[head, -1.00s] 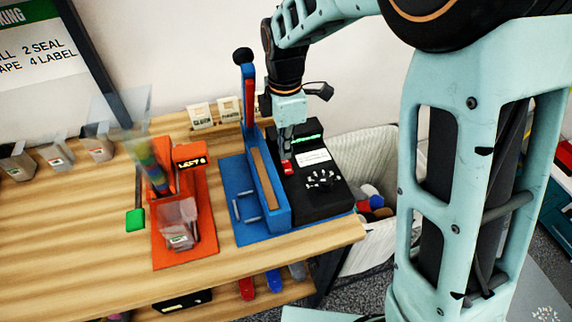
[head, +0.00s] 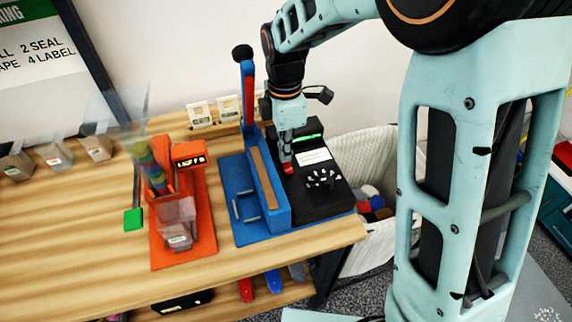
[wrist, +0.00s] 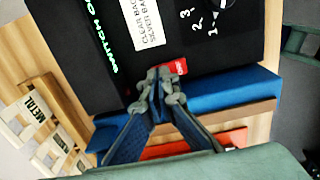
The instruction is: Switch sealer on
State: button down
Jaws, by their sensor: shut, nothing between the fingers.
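The sealer is a blue frame (head: 278,215) with a raised lever arm (head: 248,95) and a black control box (head: 325,198) on its right. The box carries a red switch (head: 289,169), a white label and a numbered dial (head: 322,179). My gripper (head: 287,160) points down over the box, its tips at the red switch. In the wrist view the shut, empty fingertips (wrist: 158,80) overlap the near edge of the red switch (wrist: 174,67); whether they press it I cannot tell. Green lit text (wrist: 103,38) shows on the box.
An orange scale-like station (head: 182,250) stands left of the sealer with a bag on it. Small label cards (head: 200,114) stand behind. A white bin (head: 375,148) with coloured items is right of the table. Bare wood (head: 80,225) lies at the left.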

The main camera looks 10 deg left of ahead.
jog(key=shift+f, duration=0.45)
jog(key=shift+r+p, duration=2.55)
jog(key=shift+r, duration=1.05)
jog(key=shift+w, duration=0.1)
